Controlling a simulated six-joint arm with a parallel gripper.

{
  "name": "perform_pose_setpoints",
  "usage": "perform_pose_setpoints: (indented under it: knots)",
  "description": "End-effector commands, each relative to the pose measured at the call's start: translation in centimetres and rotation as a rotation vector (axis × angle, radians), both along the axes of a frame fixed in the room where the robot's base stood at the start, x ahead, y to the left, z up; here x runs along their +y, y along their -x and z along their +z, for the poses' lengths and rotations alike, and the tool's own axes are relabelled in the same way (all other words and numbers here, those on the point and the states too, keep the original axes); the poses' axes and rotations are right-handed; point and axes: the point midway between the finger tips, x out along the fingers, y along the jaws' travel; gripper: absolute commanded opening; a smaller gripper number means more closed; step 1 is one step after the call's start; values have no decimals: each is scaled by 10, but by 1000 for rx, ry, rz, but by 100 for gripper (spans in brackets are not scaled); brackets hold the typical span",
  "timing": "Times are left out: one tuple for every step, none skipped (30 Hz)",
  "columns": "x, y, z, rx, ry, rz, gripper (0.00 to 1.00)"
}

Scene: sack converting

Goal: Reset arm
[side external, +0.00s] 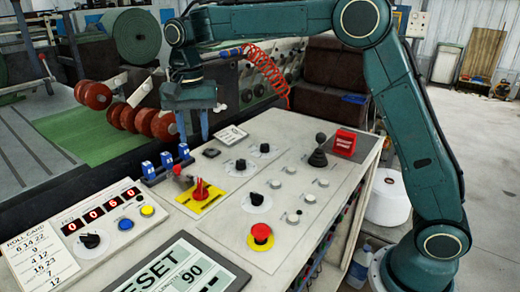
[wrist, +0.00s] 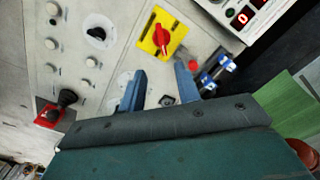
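My gripper (side external: 194,138) hangs fingers-down above the far left part of the light control panel (side external: 290,215). Its two blue fingers are apart with nothing between them, also in the wrist view (wrist: 160,72). Near it are a row of blue toggle switches (side external: 166,160) and a red rotary handle on a yellow plate (side external: 203,194). In the wrist view the yellow plate (wrist: 152,32) lies beyond the fingertips. A small red knob (wrist: 194,66) shows by the right finger. I cannot tell whether the fingers touch the panel.
A screen (side external: 180,265) reads "ESET" and 90. A red mushroom button (side external: 260,234), a black joystick (side external: 319,152) and a red box (side external: 343,142) stand up from the panel. A counter box (side external: 112,215) shows red digits. Rollers (side external: 150,122) lie behind.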

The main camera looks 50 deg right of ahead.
Motion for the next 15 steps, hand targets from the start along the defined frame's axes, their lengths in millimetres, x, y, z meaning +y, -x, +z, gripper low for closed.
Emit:
perform_pose_setpoints:
  knots:
    - [-2, 4, 4, -9, -1, 9, 33]
    - [-4, 6, 6, -12, -2, 15, 33]
    - [-5, 10, 10, -19, -3, 25, 33]
    - [-7, 13, 12, -26, -4, 35, 33]
    - [-9, 17, 15, -31, -4, 45, 33]
    - [-12, 23, 19, -41, -5, 60, 33]
    - [-14, 28, 23, -49, -6, 72, 33]
    - [-16, 32, 26, -57, -5, 85, 33]
    - [-20, 40, 30, -68, -6, 103, 33]
    - [-22, 45, 34, -77, -6, 117, 33]
    - [-25, 51, 37, -86, -6, 131, 33]
    - [-28, 59, 40, -99, -5, 151, 33]
    - [-30, 65, 43, -107, -4, 167, 33]
    - [-33, 71, 46, -117, -4, 181, 33]
    - [-36, 79, 49, -130, -3, 201, 33]
